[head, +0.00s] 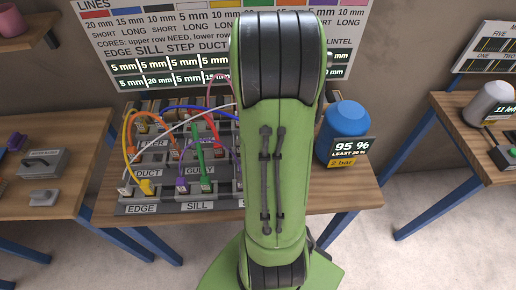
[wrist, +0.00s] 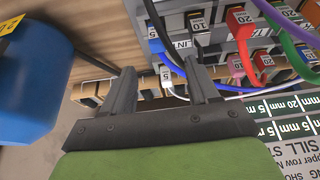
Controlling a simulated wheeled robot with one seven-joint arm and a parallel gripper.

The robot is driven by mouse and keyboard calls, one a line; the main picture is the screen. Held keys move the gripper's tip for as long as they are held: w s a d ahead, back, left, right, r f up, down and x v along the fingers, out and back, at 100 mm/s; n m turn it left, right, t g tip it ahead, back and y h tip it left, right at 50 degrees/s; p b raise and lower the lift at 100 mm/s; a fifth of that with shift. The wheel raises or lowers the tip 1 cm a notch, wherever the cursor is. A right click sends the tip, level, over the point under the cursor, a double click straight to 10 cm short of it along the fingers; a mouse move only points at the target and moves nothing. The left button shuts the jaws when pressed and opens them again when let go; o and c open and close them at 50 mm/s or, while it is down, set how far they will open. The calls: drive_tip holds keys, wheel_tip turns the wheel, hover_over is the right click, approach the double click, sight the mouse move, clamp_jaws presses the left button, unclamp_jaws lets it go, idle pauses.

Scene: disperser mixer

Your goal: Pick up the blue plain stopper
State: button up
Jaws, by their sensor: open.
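My gripper (wrist: 160,67) is open in the wrist view, with its two dark fingers apart over the back edge of the panel. A white plug (wrist: 165,76) labelled 5 shows between the fingertips, with a white cable running right. A blue plug (wrist: 156,46) with a blue cable sits just beyond the fingertips. I cannot make out a blue stopper without a cable in either view. In the head view my green arm covers the right part of the plug panel (head: 150,208) and hides my gripper.
A blue tank (head: 347,119) stands at the table's right, behind a 95 % display (head: 350,146); it also shows in the wrist view (wrist: 25,80). Several coloured cables arch over the panel. A lines chart (head: 150,40) stands behind. Side tables flank this wooden table (head: 345,190).

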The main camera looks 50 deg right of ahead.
drive_tip(key=x, duration=0.8)
drive_tip(key=b+x, duration=0.1)
drive_tip(key=x, duration=0.2)
drive_tip(key=shift+d+f, duration=0.3)
drive_tip(key=shift+d, duration=0.1)
drive_tip(key=shift+s+a, duration=0.1)
drive_tip(key=shift+c, duration=0.9)
drive_tip(key=c, duration=0.9)
wheel_tip(320, 180, up, 10)
drive_tip(key=shift+r+p, duration=0.1)
drive_tip(key=shift+p, duration=0.6)
